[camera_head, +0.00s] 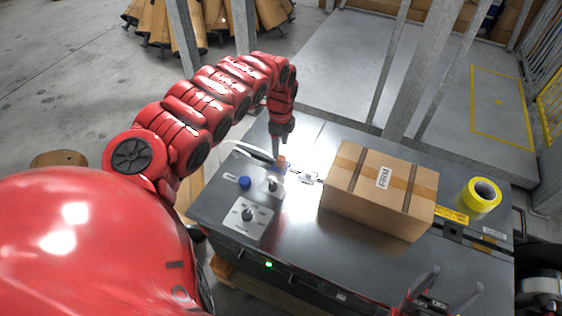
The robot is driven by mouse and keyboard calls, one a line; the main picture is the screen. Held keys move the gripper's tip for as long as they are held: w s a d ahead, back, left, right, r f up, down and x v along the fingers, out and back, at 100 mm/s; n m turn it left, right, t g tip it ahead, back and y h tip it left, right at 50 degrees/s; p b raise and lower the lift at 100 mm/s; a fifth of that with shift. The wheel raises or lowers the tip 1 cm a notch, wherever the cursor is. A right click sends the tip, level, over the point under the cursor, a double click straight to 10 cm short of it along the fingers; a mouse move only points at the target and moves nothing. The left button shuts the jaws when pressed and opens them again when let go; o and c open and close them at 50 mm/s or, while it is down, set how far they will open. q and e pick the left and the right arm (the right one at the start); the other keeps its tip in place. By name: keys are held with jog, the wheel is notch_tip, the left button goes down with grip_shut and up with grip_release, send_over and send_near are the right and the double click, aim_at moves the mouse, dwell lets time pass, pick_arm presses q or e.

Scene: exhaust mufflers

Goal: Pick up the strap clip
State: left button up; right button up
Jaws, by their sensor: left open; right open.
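My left gripper (278,158) reaches down to the grey machine top (300,235), left of the cardboard box. It is open, though its fingers look thin and close together from here. A small orange-brown piece (282,163) shows right at its fingertips; I cannot tell whether they touch. A small pale metallic piece (309,178) lies just right of it, near the box. Either small piece may be the strap clip; they are too small to tell. My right gripper (448,290) is open and empty at the lower right, over the machine's front edge.
The taped cardboard box (362,202) stands on the machine. A yellow tape roll (486,189) lies at the right. A blue knob (245,182) and a control plate (238,220) are at the left. Grey posts (408,95) rise behind. The front middle of the top is clear.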

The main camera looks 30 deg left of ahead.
aim_at(281, 158)
pick_arm(q)
notch_tip(281, 158, down, 3)
jog(key=shift+r, duration=0.2)
notch_tip(281, 158, down, 5)
jog(key=shift+d+r, duration=0.15)
jog(key=shift+r, duration=0.05)
jog(key=shift+f, duration=0.6)
jog(key=shift+w, duration=0.1)
grip_shut()
